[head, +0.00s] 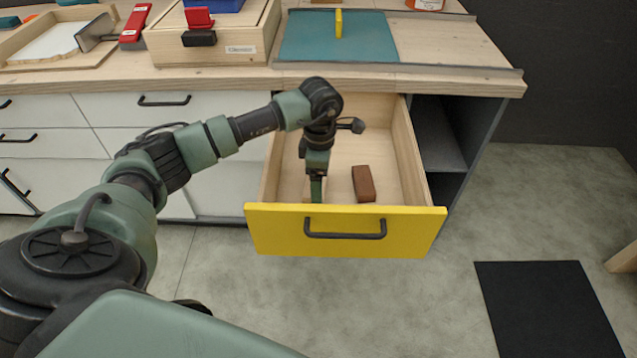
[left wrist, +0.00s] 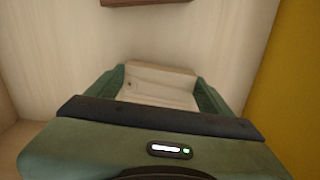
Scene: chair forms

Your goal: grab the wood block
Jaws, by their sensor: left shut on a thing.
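My left gripper (head: 316,192) reaches down into the open yellow-fronted drawer (head: 345,230), near its front left. In the left wrist view, the fingers of my left gripper (left wrist: 160,95) are shut on a pale wood block (left wrist: 158,84), one finger on each side. In the head view the block is mostly hidden behind the gripper. I cannot tell whether it touches the drawer floor. A reddish-brown block (head: 363,184) lies in the drawer to the right of the gripper, apart from it. Its edge shows at the top of the left wrist view (left wrist: 145,2). My right gripper is out of view.
The drawer walls and front panel surround my left gripper. The wooden worktop (head: 440,80) behind holds a teal mat (head: 300,40) with a yellow piece (head: 339,22), a wooden box (head: 240,55) and a red-handled tool (head: 134,24). A black mat (head: 545,305) lies on the floor at right.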

